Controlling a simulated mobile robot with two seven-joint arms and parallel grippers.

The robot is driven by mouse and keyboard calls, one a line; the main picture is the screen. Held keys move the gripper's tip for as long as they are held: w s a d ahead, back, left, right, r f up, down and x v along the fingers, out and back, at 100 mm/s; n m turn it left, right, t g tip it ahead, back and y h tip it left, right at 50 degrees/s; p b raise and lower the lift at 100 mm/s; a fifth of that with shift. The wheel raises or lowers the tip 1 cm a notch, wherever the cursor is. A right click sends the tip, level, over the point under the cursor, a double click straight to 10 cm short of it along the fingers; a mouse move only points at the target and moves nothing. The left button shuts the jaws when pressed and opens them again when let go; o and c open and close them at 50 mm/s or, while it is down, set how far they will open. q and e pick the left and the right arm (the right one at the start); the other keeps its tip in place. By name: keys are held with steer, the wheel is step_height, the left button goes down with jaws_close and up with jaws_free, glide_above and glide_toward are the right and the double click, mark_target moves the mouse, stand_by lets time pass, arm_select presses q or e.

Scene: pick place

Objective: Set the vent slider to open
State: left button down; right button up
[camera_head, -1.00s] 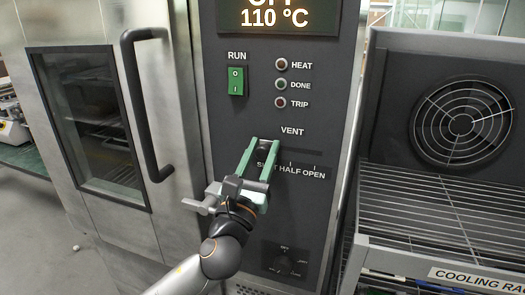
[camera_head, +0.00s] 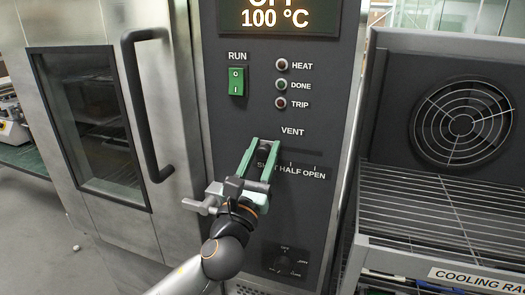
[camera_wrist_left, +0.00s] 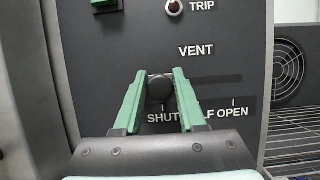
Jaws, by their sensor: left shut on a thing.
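The vent slider's dark round knob (camera_wrist_left: 160,88) sits at the left end of its slot, above the SHUT label, in the left wrist view. In the head view the knob (camera_head: 264,146) is partly hidden between green fingers. The slot (camera_head: 300,158) runs right past HALF to OPEN. My left gripper (camera_head: 262,142) reaches up from below, one finger on each side of the knob, and is shut on it. The fingertips also show in the left wrist view (camera_wrist_left: 160,73). My right gripper is not in view.
The control panel (camera_head: 225,130) carries a green RUN switch (camera_head: 236,81), several lamps, a display (camera_head: 277,18) reading 100 °C and a lower dial (camera_head: 285,262). The oven door handle (camera_head: 146,105) stands out at left. A cooling rack (camera_head: 440,215) with a fan is at right.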

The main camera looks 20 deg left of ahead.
mark_target(320, 146)
arm_select(q)
steer(key=d+p, duration=0.2)
steer(key=d, duration=0.8)
steer(key=shift+s+d, duration=0.2)
steer(key=c, duration=0.6)
jaws_free()
steer(key=shift+d, duration=0.15)
steer(key=shift+o, duration=0.3)
steer(key=shift+a+f, duration=0.1)
steer(key=shift+a, duration=0.1)
